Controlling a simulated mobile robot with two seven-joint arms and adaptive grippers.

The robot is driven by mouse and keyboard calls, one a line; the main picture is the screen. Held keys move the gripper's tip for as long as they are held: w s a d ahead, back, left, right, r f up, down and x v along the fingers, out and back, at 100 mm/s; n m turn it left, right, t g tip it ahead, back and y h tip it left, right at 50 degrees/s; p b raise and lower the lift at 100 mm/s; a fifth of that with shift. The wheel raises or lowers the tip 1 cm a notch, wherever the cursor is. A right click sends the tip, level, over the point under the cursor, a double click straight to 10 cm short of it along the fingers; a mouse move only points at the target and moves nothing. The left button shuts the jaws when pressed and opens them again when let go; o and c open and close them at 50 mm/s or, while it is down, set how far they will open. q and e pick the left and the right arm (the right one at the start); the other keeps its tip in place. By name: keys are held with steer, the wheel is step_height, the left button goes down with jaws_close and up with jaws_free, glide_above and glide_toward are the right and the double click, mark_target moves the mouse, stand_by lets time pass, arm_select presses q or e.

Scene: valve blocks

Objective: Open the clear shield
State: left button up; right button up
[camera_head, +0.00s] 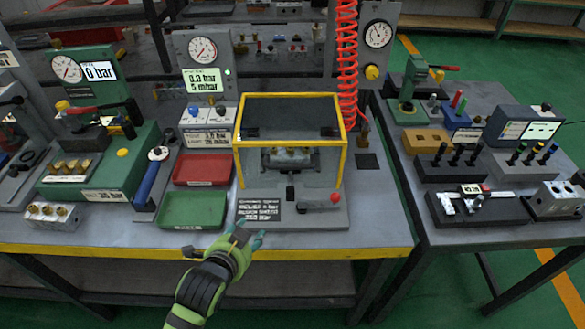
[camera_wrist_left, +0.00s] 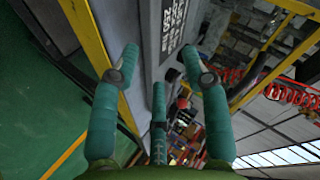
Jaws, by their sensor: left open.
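The clear shield (camera_head: 312,172) is a yellow-framed transparent box on the grey bench. It sits down over a metal valve block (camera_head: 290,157), which shows through its front panel. My left gripper (camera_head: 248,238) is open and empty at the bench's front edge, in front of and below the shield and apart from it. In the left wrist view the teal fingers (camera_wrist_left: 159,62) are spread with nothing between them. Yellow bars at the upper right there look like the shield's frame (camera_wrist_left: 272,68). My right gripper is not in view.
A small lever with a red knob (camera_head: 335,198) and a black label plate (camera_head: 259,211) lie before the shield. Red (camera_head: 202,169) and green (camera_head: 193,210) trays stand left. A coiled red hose (camera_head: 347,60) hangs behind right. Free floor lies before the bench.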

mark_target(289, 168)
arm_select(q)
steer(key=w+d+r+m+t+h, duration=0.3)
steer(key=w+d+r+m+t, duration=0.1)
steer(key=w+d+r+m, duration=0.4)
steer(key=shift+r+p+x, duration=0.15)
steer(key=shift+p+x, duration=0.05)
steer(key=shift+x, duration=0.75)
steer(key=shift+r+p+x, duration=0.15)
steer(key=shift+r+x, duration=0.05)
steer(key=shift+x, duration=0.7)
steer(key=shift+r+p+x, duration=0.15)
steer(key=shift+p+x, duration=0.05)
steer(key=shift+x, duration=0.75)
steer(key=shift+w+a, duration=0.1)
steer(key=shift+a, duration=0.1)
jaws_close()
